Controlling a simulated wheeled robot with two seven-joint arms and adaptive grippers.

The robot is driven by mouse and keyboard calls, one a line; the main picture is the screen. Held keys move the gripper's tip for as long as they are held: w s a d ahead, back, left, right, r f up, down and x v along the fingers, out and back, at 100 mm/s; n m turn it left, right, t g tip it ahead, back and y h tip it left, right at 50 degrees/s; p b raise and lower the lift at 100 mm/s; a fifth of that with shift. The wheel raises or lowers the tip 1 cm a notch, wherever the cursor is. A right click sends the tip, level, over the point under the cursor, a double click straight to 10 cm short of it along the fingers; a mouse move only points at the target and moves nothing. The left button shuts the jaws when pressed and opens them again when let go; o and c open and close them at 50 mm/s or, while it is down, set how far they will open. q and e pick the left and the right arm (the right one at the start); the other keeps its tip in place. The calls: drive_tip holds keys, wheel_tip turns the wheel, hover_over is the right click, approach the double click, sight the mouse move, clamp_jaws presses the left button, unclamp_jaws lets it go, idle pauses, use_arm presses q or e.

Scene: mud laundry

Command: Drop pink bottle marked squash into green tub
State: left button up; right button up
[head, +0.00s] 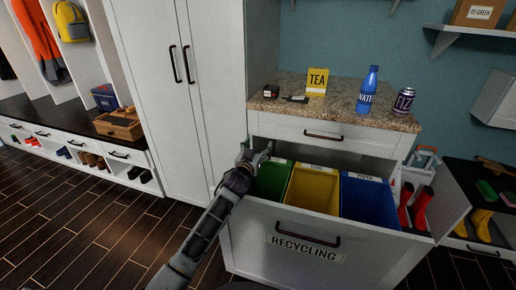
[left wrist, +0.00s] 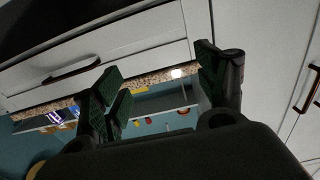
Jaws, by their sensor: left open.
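The green tub (head: 273,183) is the left one of the tubs in the open drawer marked RECYCLING; its floor is mostly hidden. My left gripper (head: 262,155) is at the tub's back left corner, by the drawer's left edge. In the left wrist view its fingers (left wrist: 158,82) are spread apart with nothing between them. No pink bottle marked squash shows in either view. My right gripper is not in view.
Yellow (head: 312,190) and blue (head: 368,199) tubs stand right of the green one. The granite counter (head: 335,105) above holds a yellow TEA box (head: 317,80), a blue bottle (head: 368,90) and a purple can (head: 403,101). A tall white cabinet (head: 180,110) stands close on the left.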

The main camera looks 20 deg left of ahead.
use_arm(q)
wheel_tip(320, 180, up, 10)
idle(0.7)
drive_tip(key=shift+f, duration=0.1)
idle(0.6)
